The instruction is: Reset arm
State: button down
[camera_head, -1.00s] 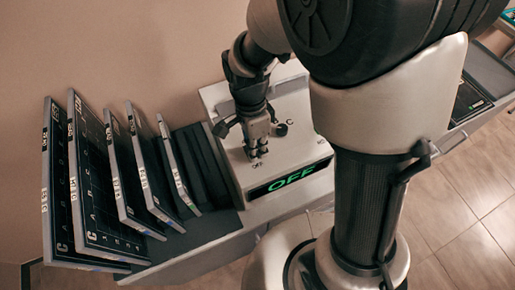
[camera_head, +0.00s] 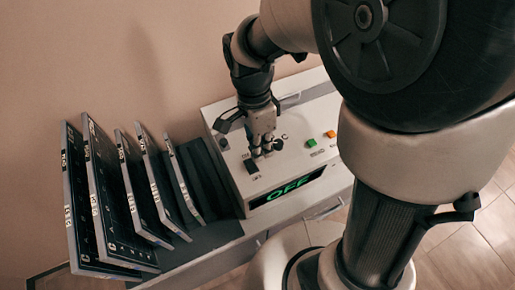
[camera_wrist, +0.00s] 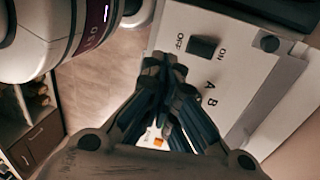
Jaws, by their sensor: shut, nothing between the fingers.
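My gripper (camera_head: 263,150) hangs over the cream control box (camera_head: 311,160), with its fingers shut and empty. The box's front display (camera_head: 287,187) reads OFF in green. A black switch (camera_head: 251,166) shows on the box top, just left of and below the fingertips in the head view. In the wrist view, my shut fingers (camera_wrist: 165,64) point toward the box top, near the black rocker switch (camera_wrist: 205,47) with its ON and OFF labels. The letters A and B are printed beside it. I cannot tell the exact height of the fingertips above the box.
Several dark panels (camera_head: 109,200) lean in a rack left of the box. A green button (camera_head: 311,142) and an orange button (camera_head: 331,133) sit on the box's right part. A wall stands behind; tiled floor (camera_head: 466,245) is open at the right.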

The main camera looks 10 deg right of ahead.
jog(key=shift+s+r, duration=0.15)
jog(key=shift+r, duration=0.7)
jog(key=s+d+r+n+t+b, duration=0.1)
jog(key=s+d+r+n+t, duration=0.5)
jog(key=n, duration=0.8)
jog(key=shift+s+d+r+n+t+y+b, duration=0.3)
jog(key=shift+s+d+r+n+t+b, duration=0.15)
jog(key=shift+s+r, duration=1.4)
jog(key=shift+w+r, duration=0.1)
